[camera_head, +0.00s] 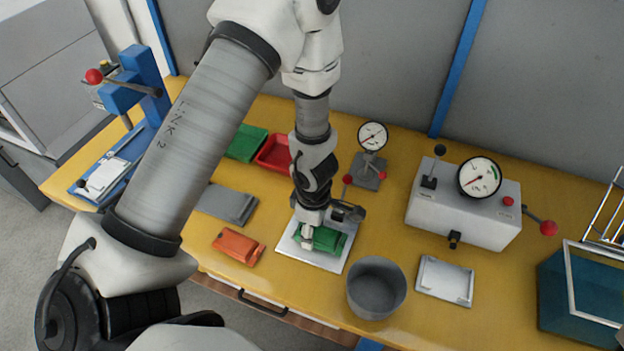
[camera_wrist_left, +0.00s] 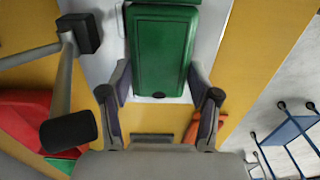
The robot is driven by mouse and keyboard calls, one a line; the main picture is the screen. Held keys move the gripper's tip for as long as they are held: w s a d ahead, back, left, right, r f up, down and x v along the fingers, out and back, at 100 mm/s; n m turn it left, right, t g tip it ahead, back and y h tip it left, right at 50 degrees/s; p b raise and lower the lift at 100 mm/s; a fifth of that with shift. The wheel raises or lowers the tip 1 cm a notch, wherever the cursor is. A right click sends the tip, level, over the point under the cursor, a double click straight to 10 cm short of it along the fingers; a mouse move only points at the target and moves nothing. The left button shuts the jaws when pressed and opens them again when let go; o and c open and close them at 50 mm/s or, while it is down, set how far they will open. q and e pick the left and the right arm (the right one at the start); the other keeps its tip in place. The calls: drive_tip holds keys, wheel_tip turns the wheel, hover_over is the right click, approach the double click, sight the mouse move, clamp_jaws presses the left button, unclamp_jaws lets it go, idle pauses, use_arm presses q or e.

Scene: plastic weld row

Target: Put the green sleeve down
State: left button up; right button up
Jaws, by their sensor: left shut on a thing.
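The green sleeve (camera_head: 327,241) is a flat rectangular green part in the middle of the bench. My left gripper (camera_head: 309,236) comes down from above and is shut on it. In the left wrist view the green sleeve (camera_wrist_left: 161,50) fills the top middle, with a finger of my left gripper (camera_wrist_left: 161,92) on each side of its near end. The sleeve is at a pale square plate (camera_head: 290,247) with a dark clamp fixture (camera_head: 347,211) beside it. Whether the sleeve touches the plate or is just above it, I cannot tell. My right gripper is not in view.
A grey bin (camera_head: 376,288) stands close, front right of the plate. An orange part (camera_head: 238,247) and grey tray (camera_head: 227,204) lie left. Green (camera_head: 245,143) and red (camera_head: 274,153) trays and a dial gauge (camera_head: 372,136) stand behind. A gauge box (camera_head: 464,212) and white tray (camera_head: 445,281) are right.

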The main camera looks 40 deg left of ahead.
use_arm(q)
drive_tip(key=shift+a+f, duration=0.15)
drive_tip(key=shift+f, duration=0.25)
drive_tip(key=shift+r, duration=0.15)
drive_tip(key=shift+c, duration=0.6)
drive_tip(key=shift+s, duration=0.1)
drive_tip(key=shift+d+f, duration=0.2)
drive_tip(key=o, duration=1.4)
drive_tip(key=shift+a, duration=0.15)
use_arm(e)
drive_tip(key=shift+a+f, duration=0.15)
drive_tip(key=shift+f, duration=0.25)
use_arm(q)
drive_tip(key=shift+r, duration=0.1)
